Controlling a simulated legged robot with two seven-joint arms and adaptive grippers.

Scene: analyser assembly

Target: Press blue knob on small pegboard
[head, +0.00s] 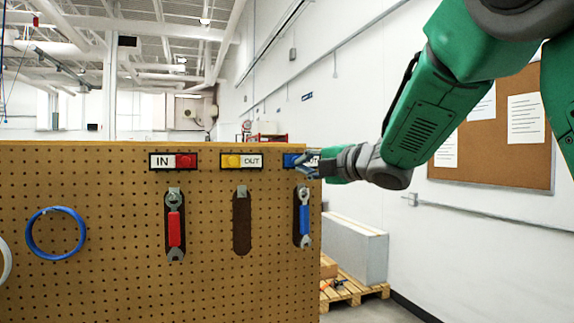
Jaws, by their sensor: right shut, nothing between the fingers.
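The pegboard (100,230) fills the lower left of the head view. Along its top edge sit a label plate marked IN with a red knob (184,161), one marked OUT with a yellow knob (231,161), and one with a blue knob (290,160) at the right end. My right gripper (306,166) is shut and empty. It is in front of the blue knob's plate and covers part of it; I cannot tell whether it touches the knob. The green right arm comes in from the upper right. My left gripper is out of view.
A red-handled wrench (175,228) and a blue-handled wrench (304,220) hang below the plates, with an empty dark holder (242,222) between them. A blue ring (55,233) hangs at left. A grey block (356,250) stands on a pallet (352,291) right of the board.

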